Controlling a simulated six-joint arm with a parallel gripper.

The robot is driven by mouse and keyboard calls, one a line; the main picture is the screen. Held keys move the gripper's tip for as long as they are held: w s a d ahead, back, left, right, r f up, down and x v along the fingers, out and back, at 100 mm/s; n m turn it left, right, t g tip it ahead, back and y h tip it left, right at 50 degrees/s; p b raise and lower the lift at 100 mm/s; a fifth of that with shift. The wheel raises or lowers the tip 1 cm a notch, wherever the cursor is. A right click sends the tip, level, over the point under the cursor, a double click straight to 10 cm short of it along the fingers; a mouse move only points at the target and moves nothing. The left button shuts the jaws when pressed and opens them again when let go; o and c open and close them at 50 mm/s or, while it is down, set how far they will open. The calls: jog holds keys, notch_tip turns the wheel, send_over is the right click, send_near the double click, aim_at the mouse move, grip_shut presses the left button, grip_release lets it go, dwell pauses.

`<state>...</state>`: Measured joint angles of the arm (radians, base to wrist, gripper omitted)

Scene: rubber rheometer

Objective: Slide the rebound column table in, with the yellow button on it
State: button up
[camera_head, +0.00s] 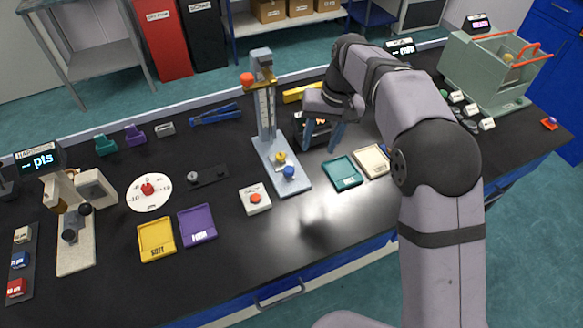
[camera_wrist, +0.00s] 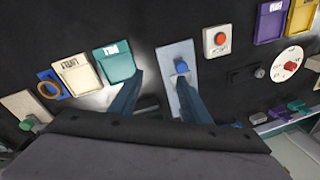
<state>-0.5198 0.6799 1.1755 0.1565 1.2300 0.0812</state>
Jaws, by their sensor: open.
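The rebound column (camera_head: 268,105) stands upright on a long pale grey base (camera_head: 297,188), with an orange knob at its top left. A yellow button (camera_head: 281,158) sits on the base near the column's foot. A blue button (camera_head: 289,172) is just in front of it; it also shows in the wrist view (camera_wrist: 181,67). My gripper (camera_head: 323,135) is open to the right of the column, fingers pointing down. In the wrist view, my right finger (camera_wrist: 192,100) overlaps the base and hides part of it; the yellow button is not visible there. I cannot tell whether the finger touches.
A teal tray (camera_head: 342,173) and a cream tray (camera_head: 372,161) lie right of the base. A white box with an orange button (camera_head: 255,198) is left of it. Yellow (camera_head: 156,239) and purple (camera_head: 197,225) trays lie farther left. The bench front before the base is clear.

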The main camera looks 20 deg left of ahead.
aim_at(289, 169)
jog(key=a+f+n+y, duration=0.1)
jog(key=n, duration=0.3)
jog(key=s+a+f+n+y, duration=0.1)
jog(key=n, duration=0.4)
jog(key=a+f+n, duration=0.2)
jog(key=n, duration=0.2)
jog(key=shift+s+n+y, duration=0.3)
jog(key=shift+s+y, duration=0.05)
jog(key=shift+y, duration=0.05)
jog(key=shift+p+x, duration=1.45)
jog(key=shift+x, duration=2.2)
jog(key=shift+c, duration=0.3)
grip_shut()
